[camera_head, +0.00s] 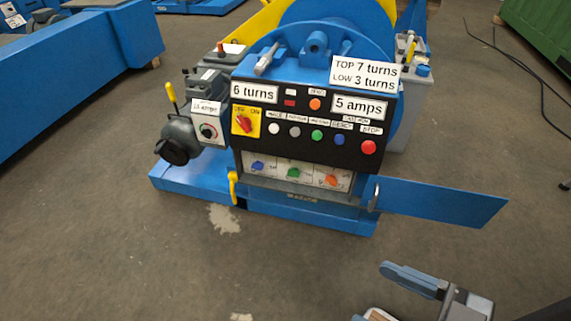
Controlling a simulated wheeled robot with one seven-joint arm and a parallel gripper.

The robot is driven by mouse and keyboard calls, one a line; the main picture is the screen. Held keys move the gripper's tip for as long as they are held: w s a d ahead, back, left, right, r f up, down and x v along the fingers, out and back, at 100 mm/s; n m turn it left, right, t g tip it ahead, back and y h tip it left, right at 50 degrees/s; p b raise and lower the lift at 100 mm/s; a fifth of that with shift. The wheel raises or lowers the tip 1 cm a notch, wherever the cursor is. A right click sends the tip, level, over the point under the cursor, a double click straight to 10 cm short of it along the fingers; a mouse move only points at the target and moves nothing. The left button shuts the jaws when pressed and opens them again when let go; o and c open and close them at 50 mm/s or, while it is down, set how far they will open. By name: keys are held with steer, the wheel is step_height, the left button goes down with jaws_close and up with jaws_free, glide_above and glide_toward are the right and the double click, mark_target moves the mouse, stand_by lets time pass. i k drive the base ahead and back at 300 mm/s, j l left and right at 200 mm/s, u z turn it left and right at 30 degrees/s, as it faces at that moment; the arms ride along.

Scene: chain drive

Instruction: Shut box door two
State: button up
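A blue box door (445,202) stands open, swung out to the right of the blue machine. Its left end meets the box front beside a small metal part (374,197). The uncovered box opening (298,173) shows blue, green and orange knobs on a pale panel. I see no number on the door. My gripper (374,291) is at the bottom right, below the door in the picture and apart from it. Its fingers are spread with nothing seen between them. One finger is partly cut off by the lower edge.
A black control panel (275,141) with buttons sits above the opening. A yellow handle (233,187) is at the opening's left. A grey motor unit (183,135) stands further left. Grey floor (110,250) is clear in front. A black cable (515,70) lies at the upper right.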

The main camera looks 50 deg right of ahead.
mark_target(451, 206)
steer(key=k+l+z, duration=0.15)
steer(key=k+z, duration=0.25)
steer(key=k+l+z, duration=0.15)
steer(key=z, duration=0.3)
steer(key=k+l+z, duration=0.2)
steer(key=l+z, duration=0.2)
